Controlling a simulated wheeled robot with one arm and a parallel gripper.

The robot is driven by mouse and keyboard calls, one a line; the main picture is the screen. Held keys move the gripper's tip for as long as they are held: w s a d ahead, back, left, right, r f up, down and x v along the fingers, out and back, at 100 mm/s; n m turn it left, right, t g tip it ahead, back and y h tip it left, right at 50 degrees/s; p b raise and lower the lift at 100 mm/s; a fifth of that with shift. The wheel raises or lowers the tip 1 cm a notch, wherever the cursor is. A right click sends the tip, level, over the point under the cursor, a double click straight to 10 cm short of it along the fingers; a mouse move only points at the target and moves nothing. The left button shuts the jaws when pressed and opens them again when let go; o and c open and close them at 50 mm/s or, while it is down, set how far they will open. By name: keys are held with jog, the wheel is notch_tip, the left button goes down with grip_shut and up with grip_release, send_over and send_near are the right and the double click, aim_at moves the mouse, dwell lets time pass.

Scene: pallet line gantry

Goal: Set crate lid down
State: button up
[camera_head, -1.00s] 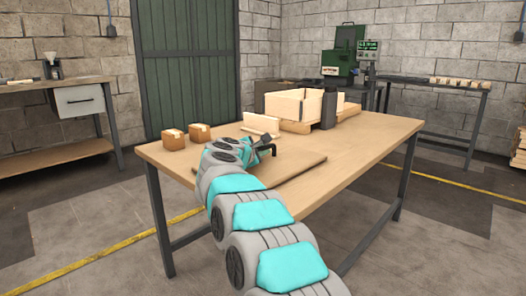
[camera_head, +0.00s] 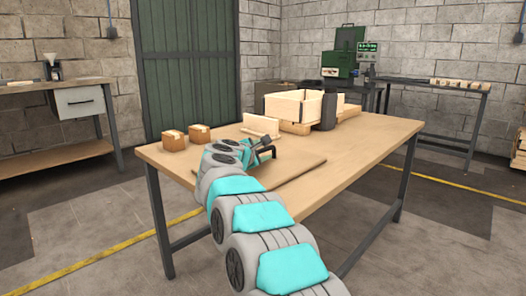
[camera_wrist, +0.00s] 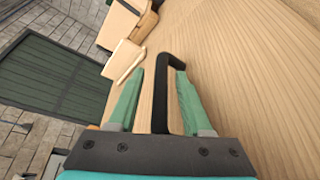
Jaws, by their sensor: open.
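The crate lid (camera_head: 300,168) is a flat wooden board lying on the workbench, with its near left part hidden by my arm. Its dark handle (camera_head: 275,152) shows just beyond my wrist. In the wrist view the black handle (camera_wrist: 159,95) stands between the two green fingers. My gripper (camera_wrist: 160,74) is open around it, with a visible gap on the left side and a narrower one on the right. My gripper (camera_head: 262,147) is low over the lid in the head view. The open wooden crate (camera_head: 293,105) stands farther back on the bench.
Two small brown boxes (camera_head: 187,137) sit at the bench's left side. A thin upright wooden piece (camera_head: 261,125) stands between them and the crate. A dark post-like object (camera_head: 328,111) is beside the crate. The bench's right part (camera_head: 375,135) is clear.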

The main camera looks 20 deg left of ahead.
jog(key=b+v, duration=0.2)
jog(key=v, duration=1)
jog(key=shift+r, duration=0.1)
